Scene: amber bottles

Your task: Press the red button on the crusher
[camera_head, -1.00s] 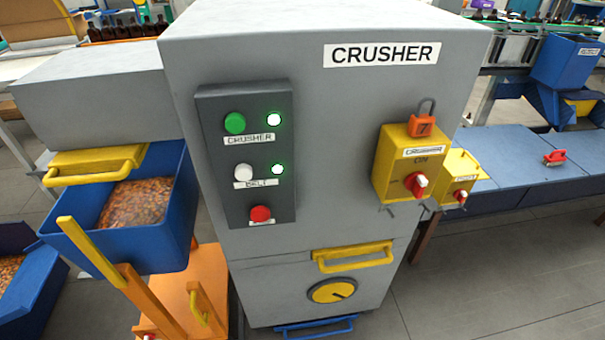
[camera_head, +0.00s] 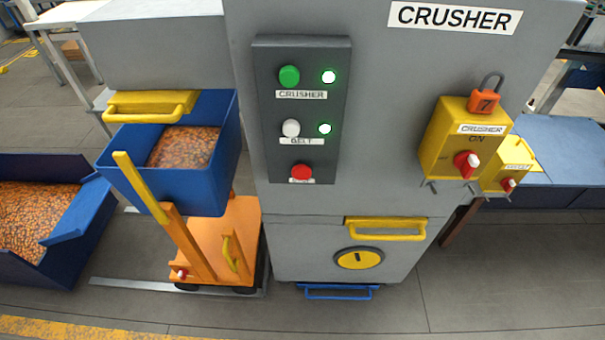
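The crusher (camera_head: 400,130) is a grey cabinet with a "CRUSHER" label at its top right. A dark control panel (camera_head: 303,150) sits on its front face. The red button (camera_head: 302,172) is at the bottom of this panel, with a small label under it that I cannot read. Above it are a white button (camera_head: 291,128) marked BELT and a green button (camera_head: 289,76) marked CRUSHER. A lit green-white lamp (camera_head: 329,76) is beside the green button and another lit lamp (camera_head: 325,128) beside the white one. My gripper is not in view.
A yellow switch box (camera_head: 448,140) with an orange padlock (camera_head: 484,100) projects at right. A blue bin (camera_head: 200,185) of brown fragments and an orange cart (camera_head: 212,262) stand at left. A larger blue bin (camera_head: 75,262) is further left. Floor in front is clear.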

